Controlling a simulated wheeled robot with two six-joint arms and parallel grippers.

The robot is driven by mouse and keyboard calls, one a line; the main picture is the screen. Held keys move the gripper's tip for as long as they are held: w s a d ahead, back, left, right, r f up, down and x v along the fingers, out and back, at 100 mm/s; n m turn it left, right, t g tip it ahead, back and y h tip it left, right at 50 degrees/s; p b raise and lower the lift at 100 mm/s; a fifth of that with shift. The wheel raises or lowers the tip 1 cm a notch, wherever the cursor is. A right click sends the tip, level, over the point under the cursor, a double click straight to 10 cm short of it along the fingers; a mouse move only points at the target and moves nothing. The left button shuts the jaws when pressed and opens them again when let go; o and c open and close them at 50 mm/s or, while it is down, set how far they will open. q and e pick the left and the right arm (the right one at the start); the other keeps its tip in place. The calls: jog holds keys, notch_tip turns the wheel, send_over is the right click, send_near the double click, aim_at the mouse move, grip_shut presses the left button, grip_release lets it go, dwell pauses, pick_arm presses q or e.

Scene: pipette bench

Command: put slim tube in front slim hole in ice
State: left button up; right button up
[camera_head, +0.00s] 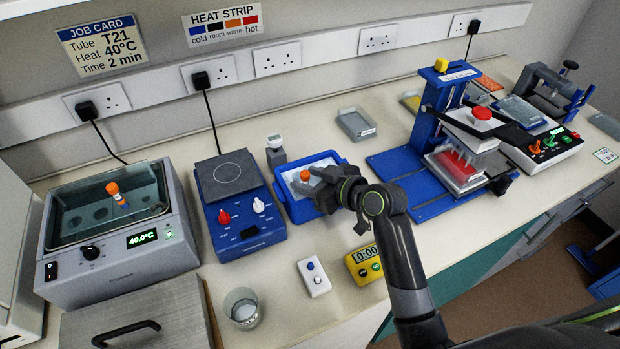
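The ice box (281,196) is a blue tray with pale ice inside, in the middle of the head view. An orange-capped tube (304,175) shows at the ice, with its lower part hidden, so I cannot tell whether it sits in a hole or which one. My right gripper (312,186) is over the box, right beside this cap, and covers much of the ice and the holes. Whether its fingers are closed on the tube is unclear. Another orange-capped tube (117,194) stands tilted in the water bath (150,250) at left. My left gripper is not in view.
A blue hot plate (245,230) stands left of the ice box. A yellow timer (364,265), a white switch box (314,278) and a glass beaker (242,308) are in front. A blue press (440,130) stands at right. A grey tray (356,123) lies behind.

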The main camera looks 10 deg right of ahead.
jog(key=b+v, duration=0.2)
jog(key=v, duration=1.5)
jog(key=shift+d, duration=0.15)
jog(key=shift+s, duration=0.1)
dwell(0.4)
